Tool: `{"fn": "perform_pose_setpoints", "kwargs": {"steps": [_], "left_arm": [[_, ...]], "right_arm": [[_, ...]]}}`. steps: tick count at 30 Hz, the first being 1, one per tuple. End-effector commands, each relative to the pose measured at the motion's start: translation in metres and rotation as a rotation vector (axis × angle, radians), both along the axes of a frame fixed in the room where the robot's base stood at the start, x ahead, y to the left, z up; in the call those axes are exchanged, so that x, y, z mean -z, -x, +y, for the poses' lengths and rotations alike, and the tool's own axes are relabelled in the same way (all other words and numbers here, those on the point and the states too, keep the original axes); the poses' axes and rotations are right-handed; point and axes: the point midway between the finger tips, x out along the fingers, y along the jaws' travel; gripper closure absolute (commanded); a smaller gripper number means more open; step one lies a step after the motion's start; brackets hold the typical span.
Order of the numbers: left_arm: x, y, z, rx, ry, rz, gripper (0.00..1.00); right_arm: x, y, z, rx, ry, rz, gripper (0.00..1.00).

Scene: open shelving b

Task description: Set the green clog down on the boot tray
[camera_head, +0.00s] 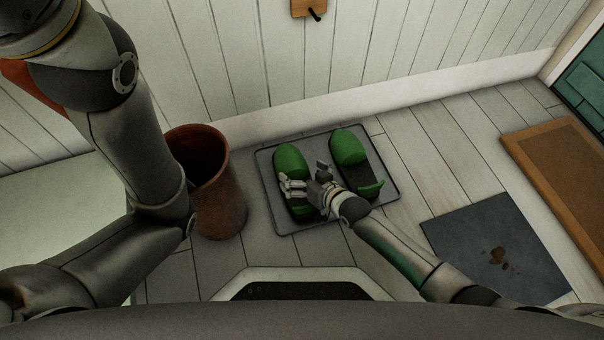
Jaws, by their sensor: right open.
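Two green clogs are at the grey boot tray (277,221) on the floor by the wall. The left clog (290,158) is within the tray's outline, its toe towards the wall, and my right gripper (302,178) is open over its rear part, hiding some of it. I cannot tell whether the fingers touch it. The right clog (348,149) rests on the tray's right half, toe also towards the wall. My left arm comes in at the left, but its gripper is out of the picture.
A tall brown pot (221,200) stands close to the tray's left side. A dark grey mat (490,248) with brown stains lies at the right, near a brown doormat (560,165) and a green door (588,85). Bare floorboards lie between tray and mat.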

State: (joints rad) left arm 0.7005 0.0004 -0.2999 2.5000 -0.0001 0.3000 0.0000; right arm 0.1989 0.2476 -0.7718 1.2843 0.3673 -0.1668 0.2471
Motion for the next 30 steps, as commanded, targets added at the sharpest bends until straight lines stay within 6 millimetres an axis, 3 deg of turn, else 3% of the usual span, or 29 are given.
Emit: {"fn": "perform_pose_setpoints", "kwargs": {"steps": [11, 30], "left_arm": [[0.0, -0.001, 0.0, 0.0, 0.001, 0.003, 0.6], [0.0, 0.0, 0.0, 0.0, 0.0, 0.0, 0.6]], "right_arm": [[-0.002, 0.008, -0.006, 0.001, 0.001, 0.004, 0.0], [-0.045, 0.074, -0.057, 0.0, 0.002, 0.002, 0.0]]}}
